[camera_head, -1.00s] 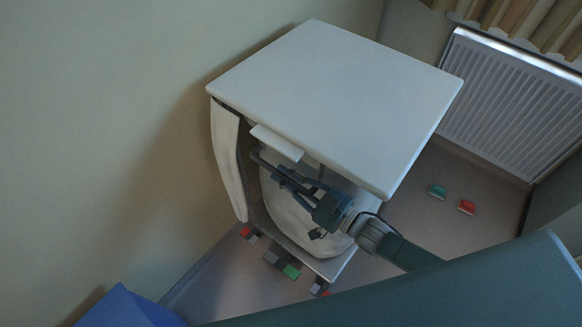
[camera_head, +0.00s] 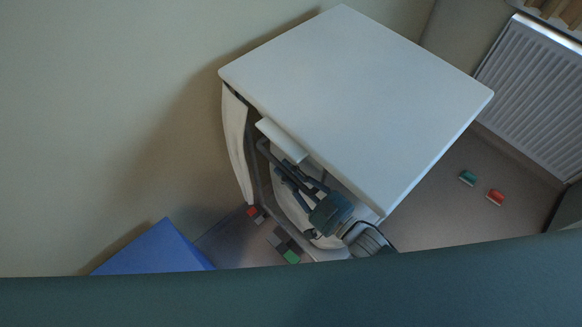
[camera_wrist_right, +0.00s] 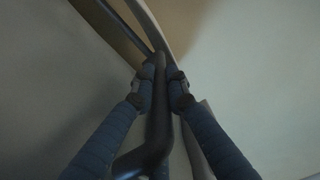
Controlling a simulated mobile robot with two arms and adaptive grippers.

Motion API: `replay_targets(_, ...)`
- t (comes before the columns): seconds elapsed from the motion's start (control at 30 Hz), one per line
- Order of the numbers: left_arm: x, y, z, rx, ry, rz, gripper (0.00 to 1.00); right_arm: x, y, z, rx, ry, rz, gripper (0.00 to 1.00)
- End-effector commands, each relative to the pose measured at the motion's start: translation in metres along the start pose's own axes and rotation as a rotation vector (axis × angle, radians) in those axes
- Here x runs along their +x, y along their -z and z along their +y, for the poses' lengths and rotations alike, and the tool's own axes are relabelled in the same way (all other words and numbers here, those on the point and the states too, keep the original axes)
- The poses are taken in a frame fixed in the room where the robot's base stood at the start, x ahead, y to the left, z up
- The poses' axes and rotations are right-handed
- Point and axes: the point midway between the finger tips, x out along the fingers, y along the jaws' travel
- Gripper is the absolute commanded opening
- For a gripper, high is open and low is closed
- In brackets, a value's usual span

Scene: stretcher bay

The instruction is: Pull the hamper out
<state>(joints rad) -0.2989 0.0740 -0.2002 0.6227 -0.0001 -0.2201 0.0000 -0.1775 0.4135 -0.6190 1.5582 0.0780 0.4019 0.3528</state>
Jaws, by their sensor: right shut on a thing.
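The hamper (camera_head: 288,208) is a pale bag in a dark frame, set in the open front of a white cabinet (camera_head: 355,85). Its dark tubular handle (camera_head: 263,150) shows at the bag's upper left, below a small white ledge. My right gripper (camera_head: 287,176) is at the front of the hamper, shut on this handle. In the right wrist view the two fingers (camera_wrist_right: 160,92) press on both sides of the dark bar (camera_wrist_right: 155,135). Much of the bag is hidden behind the gripper and arm. My left gripper is not in view.
A pale panel (camera_head: 237,145) hangs at the cabinet's left side, near the wall. Small coloured blocks (camera_head: 290,256) lie on the floor in front. A blue object (camera_head: 155,252) stands lower left. Teal and red items (camera_head: 495,197) lie right, near a radiator (camera_head: 530,95).

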Motion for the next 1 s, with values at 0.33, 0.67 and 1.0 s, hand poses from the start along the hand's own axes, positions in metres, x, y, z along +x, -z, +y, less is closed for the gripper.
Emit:
replay_targets(0.33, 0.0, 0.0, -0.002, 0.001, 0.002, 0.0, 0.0, -0.003, -0.009, 0.001, 0.001, -0.005, -0.019, 0.0)
replay_targets(0.67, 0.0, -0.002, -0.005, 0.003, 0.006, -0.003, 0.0, -0.001, -0.004, 0.0, 0.0, -0.003, -0.008, 0.33)
replay_targets(1.0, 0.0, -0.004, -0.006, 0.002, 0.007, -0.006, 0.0, -0.037, -0.005, 0.001, 0.0, -0.003, -0.011, 0.33)
